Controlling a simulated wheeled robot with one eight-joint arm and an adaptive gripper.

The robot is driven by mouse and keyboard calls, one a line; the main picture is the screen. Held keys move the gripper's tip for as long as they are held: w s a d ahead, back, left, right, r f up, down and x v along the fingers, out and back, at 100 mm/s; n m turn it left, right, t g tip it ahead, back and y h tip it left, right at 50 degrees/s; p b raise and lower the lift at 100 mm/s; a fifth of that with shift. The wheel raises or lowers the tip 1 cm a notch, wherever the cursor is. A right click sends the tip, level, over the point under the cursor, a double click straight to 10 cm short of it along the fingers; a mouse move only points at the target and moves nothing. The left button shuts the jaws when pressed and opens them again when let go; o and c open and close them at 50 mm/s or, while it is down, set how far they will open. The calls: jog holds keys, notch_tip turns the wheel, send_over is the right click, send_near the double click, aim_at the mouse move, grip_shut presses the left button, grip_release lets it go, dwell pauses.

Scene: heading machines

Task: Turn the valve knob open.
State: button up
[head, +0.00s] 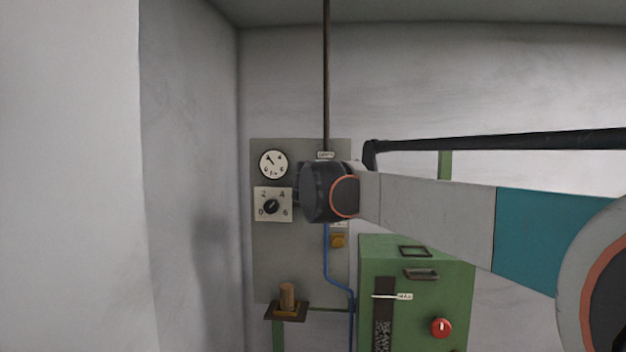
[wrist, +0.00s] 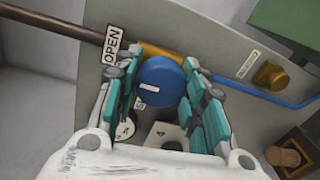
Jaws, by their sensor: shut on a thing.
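The blue round valve knob (wrist: 160,84) shows in the wrist view, with a small white mark on its face. It sits on a brass-coloured valve body (wrist: 150,48) in line with a brown pipe (wrist: 50,27). My gripper (wrist: 167,76) is shut on the knob, one teal-and-grey finger on each side. An OPEN label (wrist: 111,45) stands beside the left finger. In the head view, my wrist covers the knob and the fingers.
A grey panel (head: 290,255) carries a gauge (head: 273,164) and a numbered dial (head: 272,205). A green cabinet (head: 455,290) with a red knob (head: 441,327) stands at lower right. A small shelf (head: 272,312) holds a wooden cylinder (head: 287,295). A wall bounds the left.

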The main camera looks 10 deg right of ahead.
jog(key=o, duration=1.1)
jog(key=shift+s, duration=0.1)
jog(key=v, duration=1.2)
